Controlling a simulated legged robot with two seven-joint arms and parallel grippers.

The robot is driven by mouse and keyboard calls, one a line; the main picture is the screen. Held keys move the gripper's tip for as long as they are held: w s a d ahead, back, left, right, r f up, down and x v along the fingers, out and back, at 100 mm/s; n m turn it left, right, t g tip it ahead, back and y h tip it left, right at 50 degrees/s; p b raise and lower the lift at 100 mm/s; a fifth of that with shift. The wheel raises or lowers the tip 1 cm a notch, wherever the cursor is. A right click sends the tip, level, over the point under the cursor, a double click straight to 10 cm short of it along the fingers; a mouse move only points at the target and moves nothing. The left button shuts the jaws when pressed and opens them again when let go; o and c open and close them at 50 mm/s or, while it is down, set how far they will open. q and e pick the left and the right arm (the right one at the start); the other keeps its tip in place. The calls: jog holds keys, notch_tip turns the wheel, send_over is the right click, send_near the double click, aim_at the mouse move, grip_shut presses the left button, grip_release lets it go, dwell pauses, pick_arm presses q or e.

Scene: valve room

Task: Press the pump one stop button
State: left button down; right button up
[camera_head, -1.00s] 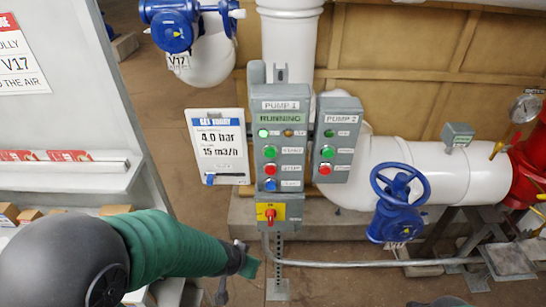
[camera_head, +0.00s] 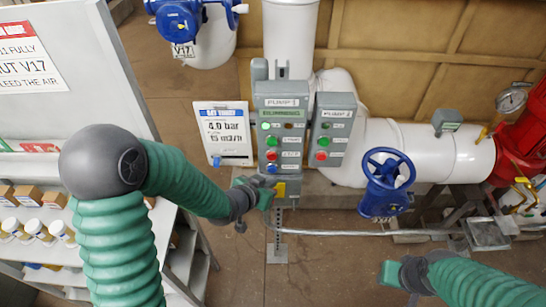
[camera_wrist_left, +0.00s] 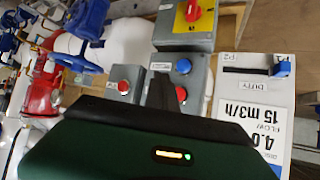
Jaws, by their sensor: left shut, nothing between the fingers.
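The grey PUMP 1 panel (camera_head: 281,103) stands upright with a green running light. Its red stop button (camera_head: 272,155) sits between a green button (camera_head: 272,142) above and a blue button (camera_head: 272,168) below. The stop button also shows in the left wrist view (camera_wrist_left: 181,94), beside the dark fingertip. My left gripper (camera_head: 266,192) is shut and empty, at the panel's lower end, below the stop button and partly covering the yellow switch plate. I cannot tell whether it touches anything. My right gripper (camera_head: 392,273) is low at the right, away from the panel; its jaws are unclear.
The PUMP 2 panel (camera_head: 330,135) with its own red button adjoins on the right. A white duty sign (camera_head: 222,132) is close on the left. A blue handwheel valve (camera_head: 388,180) and white pipe are at right. A shelf with bottles is at left.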

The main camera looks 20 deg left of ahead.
aim_at(272, 156)
pick_arm(q)
jog(key=w, duration=0.2)
jog(key=w+a, duration=0.1)
jog(key=w, duration=0.3)
jog(key=shift+a, duration=0.35)
pick_arm(e)
jog(key=shift+r, duration=0.2)
pick_arm(q)
jog(key=shift+a, duration=0.2)
pick_arm(e)
jog(key=shift+a, duration=0.25)
pick_arm(q)
jog(key=shift+d, duration=0.1)
pick_arm(e)
jog(key=shift+d, duration=0.15)
pick_arm(q)
jog(key=shift+w, duration=0.15)
pick_arm(e)
jog(key=shift+r, duration=0.1)
dwell(0.5)
pick_arm(q)
jog(key=shift+w, duration=0.25)
